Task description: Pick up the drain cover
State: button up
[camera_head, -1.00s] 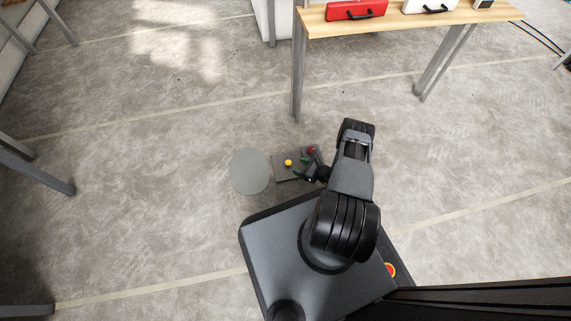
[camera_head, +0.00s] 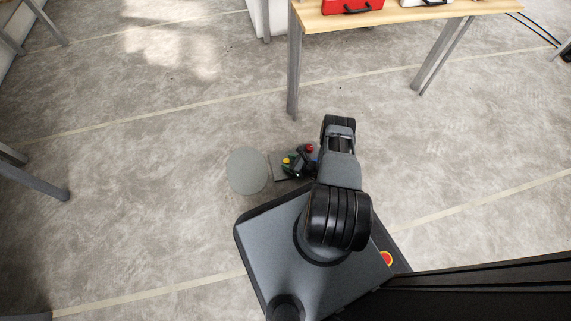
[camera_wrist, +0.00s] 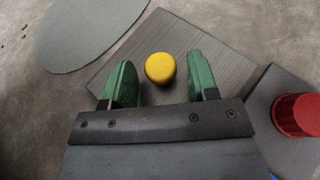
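A flat grey square plate with a yellow knob (camera_wrist: 160,68) on it lies on the floor; it looks like the drain cover (camera_wrist: 222,62). The plate also shows in the head view (camera_head: 279,174), partly hidden by my gripper (camera_head: 291,163). In the wrist view the green fingers of my gripper (camera_wrist: 161,80) are open, one on each side of the yellow knob, with visible gaps between. I cannot tell how far the fingers are above the plate.
A pale grey-green round patch (camera_head: 247,171) lies left of the plate. A second plate with a red knob (camera_wrist: 298,114) is at the right. A wooden table (camera_head: 400,17) with a red case (camera_head: 350,5) stands behind. Floor to the left is open.

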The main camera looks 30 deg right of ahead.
grip_shut()
dwell(0.4)
